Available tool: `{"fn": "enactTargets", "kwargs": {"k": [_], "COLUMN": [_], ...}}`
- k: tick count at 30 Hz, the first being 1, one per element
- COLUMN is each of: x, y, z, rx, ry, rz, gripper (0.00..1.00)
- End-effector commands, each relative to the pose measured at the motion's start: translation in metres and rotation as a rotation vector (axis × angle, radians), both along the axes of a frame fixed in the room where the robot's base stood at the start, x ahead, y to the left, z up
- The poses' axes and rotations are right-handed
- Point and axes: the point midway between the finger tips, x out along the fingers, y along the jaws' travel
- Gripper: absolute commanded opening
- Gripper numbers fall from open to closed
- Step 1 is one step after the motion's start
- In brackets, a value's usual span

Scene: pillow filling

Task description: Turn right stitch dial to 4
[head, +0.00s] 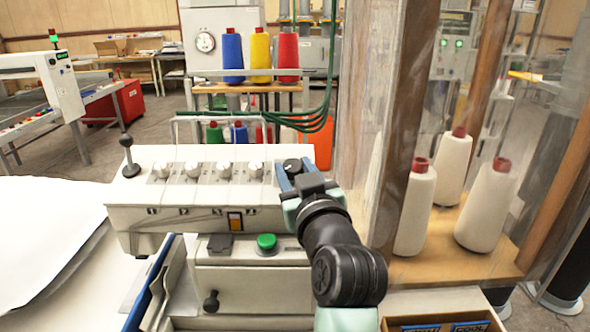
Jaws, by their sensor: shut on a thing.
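The sewing machine head (130,216) is a white box with a row of dials along its top. Several white dials (223,170) sit to the left. A dark dial (292,166) sits at the right end of the row. My gripper (288,177) reaches over the right end of the machine, with its fingers at the dark dial, and is shut on it. The fingers and wrist cover part of the dial, and its number marks cannot be read.
A green button (266,241) is below the machine head, left of my arm. A wooden post (405,120) and white thread cones (415,210) stand close on the right. White fabric (45,235) lies at left. Coloured spools (260,55) stand behind.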

Motion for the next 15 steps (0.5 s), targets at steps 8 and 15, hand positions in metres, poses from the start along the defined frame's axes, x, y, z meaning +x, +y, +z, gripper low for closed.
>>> {"fn": "enactTargets", "kwargs": {"k": [8,15], "x": [-0.0003,-0.0007], "y": [0.0004,0.0039], "z": [0.0007,0.0032], "rx": [0.006,0.033], "ry": [0.001,0.001], "rz": [-0.016,-0.093], "gripper": [0.0,0.0]}}
